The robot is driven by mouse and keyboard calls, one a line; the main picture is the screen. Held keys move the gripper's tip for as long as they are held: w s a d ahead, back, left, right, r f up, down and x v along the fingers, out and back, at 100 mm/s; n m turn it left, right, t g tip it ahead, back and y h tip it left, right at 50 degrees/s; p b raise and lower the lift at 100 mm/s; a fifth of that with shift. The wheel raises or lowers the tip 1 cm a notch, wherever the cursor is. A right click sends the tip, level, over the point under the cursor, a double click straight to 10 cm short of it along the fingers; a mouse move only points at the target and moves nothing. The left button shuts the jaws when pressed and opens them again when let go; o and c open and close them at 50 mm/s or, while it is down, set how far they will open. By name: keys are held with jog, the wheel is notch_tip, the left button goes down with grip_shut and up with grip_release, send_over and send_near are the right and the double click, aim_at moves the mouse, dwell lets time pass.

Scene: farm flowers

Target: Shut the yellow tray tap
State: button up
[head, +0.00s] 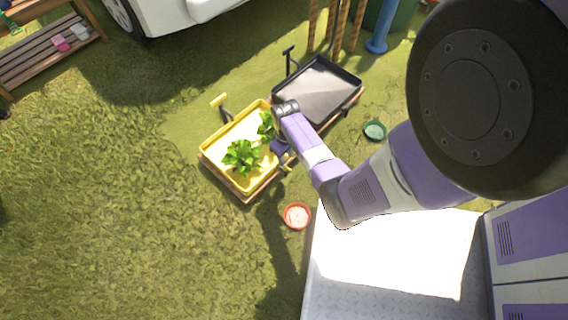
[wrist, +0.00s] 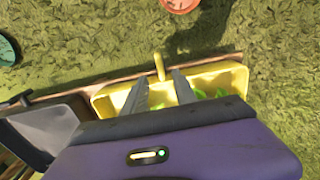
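The yellow tray (head: 217,146) stands on a wooden base with leafy green plants in it; its rim also shows in the wrist view (wrist: 234,76). A small yellow tap-like piece (head: 288,168) sticks out from its near side. It appears upright in the wrist view (wrist: 159,67), just beyond and between my fingertips. A dark post with a yellow crossbar (head: 219,100) stands at the tray's far side. My gripper (head: 284,160) is open over the near edge of the tray; its two fingers (wrist: 159,85) are apart with nothing visibly held. Contact cannot be told.
A black tray (head: 318,88) with a dark post stands right beside the yellow one. An orange-red pot (head: 297,215) and a green pot (head: 375,130) sit on the grass nearby. A slatted bench (head: 45,62) is at upper left. Open grass lies to the left.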

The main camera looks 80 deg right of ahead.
aim_at(285, 166)
notch_tip(285, 166, down, 7)
jog(key=b, duration=0.4)
jog(key=shift+f, duration=0.2)
grip_shut()
